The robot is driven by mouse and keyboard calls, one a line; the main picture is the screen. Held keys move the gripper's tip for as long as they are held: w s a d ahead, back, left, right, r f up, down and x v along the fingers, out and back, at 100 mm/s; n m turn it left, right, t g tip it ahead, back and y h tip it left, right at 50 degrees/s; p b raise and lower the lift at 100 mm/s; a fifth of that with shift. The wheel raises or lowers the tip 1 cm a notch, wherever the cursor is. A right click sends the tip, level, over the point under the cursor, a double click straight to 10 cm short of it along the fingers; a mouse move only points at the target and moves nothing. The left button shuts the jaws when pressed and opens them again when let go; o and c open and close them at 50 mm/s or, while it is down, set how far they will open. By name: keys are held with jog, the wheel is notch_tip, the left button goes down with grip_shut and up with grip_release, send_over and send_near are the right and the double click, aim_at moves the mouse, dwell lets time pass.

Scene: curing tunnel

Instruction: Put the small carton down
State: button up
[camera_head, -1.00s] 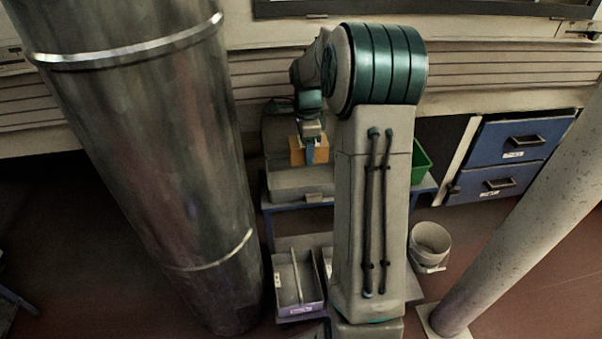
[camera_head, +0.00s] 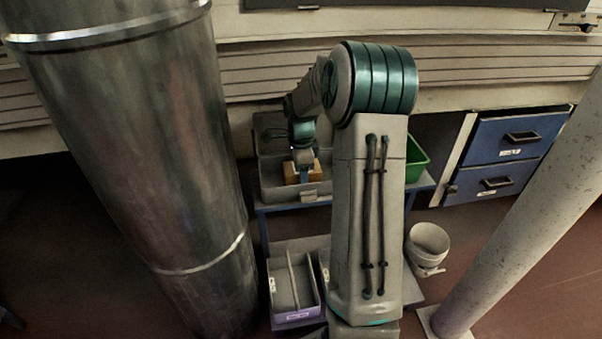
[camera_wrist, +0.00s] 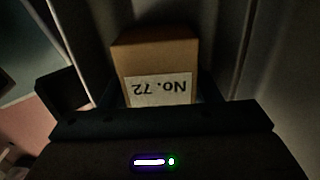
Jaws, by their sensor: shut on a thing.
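The small carton is a brown box (camera_wrist: 155,55) with a white label reading "No. 72", upside down in the wrist view. In the head view the carton (camera_head: 290,176) is at the lower end of my arm, within the outline of an open grey case (camera_head: 268,185) on a blue-framed table. My gripper (camera_head: 303,176) is shut on the carton. In the wrist view, grey walls stand on both sides of it. Whether its underside touches the case floor is hidden.
A green bin (camera_head: 416,160) stands right of the case, partly behind my arm. A divided grey tray (camera_head: 293,285) is below. A large metal pipe (camera_head: 140,150) rises at left and a pale column (camera_head: 510,210) at right. A white bucket (camera_head: 428,245) stands right of my arm.

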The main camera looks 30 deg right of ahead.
jog(key=o, duration=1.1)
jog(key=shift+f, duration=0.15)
jog(key=shift+c, duration=0.2)
notch_tip(320, 180, up, 12)
jog(key=p, duration=0.4)
jog(key=shift+p, duration=0.3)
jog(key=s+a+r+n, duration=0.1)
jog(key=s+a+n, duration=0.7)
jog(key=s+n, duration=0.2)
jog(key=s+a+r+n+t, duration=0.1)
jog(key=s+a+n, duration=0.7)
jog(key=s+n, duration=0.3)
jog(key=s, duration=0.4)
jog(key=shift+s+a, duration=0.1)
